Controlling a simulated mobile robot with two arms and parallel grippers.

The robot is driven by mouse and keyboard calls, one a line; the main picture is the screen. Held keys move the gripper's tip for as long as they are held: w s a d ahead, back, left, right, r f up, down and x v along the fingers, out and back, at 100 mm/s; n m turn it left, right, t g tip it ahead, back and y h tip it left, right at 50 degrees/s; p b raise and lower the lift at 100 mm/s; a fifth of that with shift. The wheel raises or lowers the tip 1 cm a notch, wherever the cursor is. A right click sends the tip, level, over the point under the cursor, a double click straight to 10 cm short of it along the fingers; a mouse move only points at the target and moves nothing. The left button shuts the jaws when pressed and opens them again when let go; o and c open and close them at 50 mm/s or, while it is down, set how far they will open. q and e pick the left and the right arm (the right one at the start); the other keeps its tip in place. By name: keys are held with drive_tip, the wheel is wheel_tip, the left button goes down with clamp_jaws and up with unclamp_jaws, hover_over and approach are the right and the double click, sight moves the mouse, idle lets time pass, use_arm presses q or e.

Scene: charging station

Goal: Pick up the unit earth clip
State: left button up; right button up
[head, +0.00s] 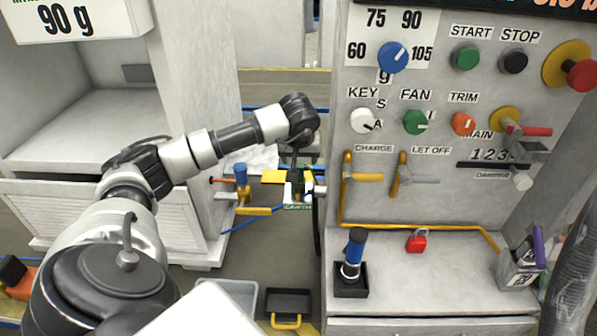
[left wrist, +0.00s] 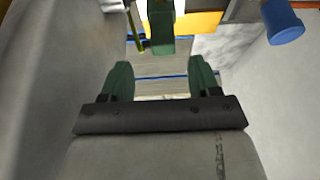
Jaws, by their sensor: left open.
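My left gripper (head: 297,188) is at the end of the left arm, pointing down in the gap left of the control panel, by a small green-lettered EARTH label (head: 298,206). In the left wrist view its two dark green fingers (left wrist: 160,80) are spread apart with nothing between them. A green part (left wrist: 161,28), which looks like the unit earth clip, hangs at the top middle of that view, beyond the fingertips and apart from them. In the head view the clip is mostly hidden by my gripper, and I cannot make out its shape. My right gripper is not in view.
The control panel (head: 440,190) with knobs and levers stands close on the right. A blue-topped valve (head: 241,174) is just left of the gripper and shows in the wrist view (left wrist: 282,22). A yellow plate (head: 274,177) is beside it. Trays lie on the floor below.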

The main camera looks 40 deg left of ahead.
sight(298, 166)
use_arm(q)
drive_tip(key=x, duration=0.6)
drive_tip(key=shift+a+f+p, duration=0.25)
drive_tip(key=shift+f+p, duration=0.05)
drive_tip(key=shift+f, duration=0.1)
drive_tip(key=c, duration=1)
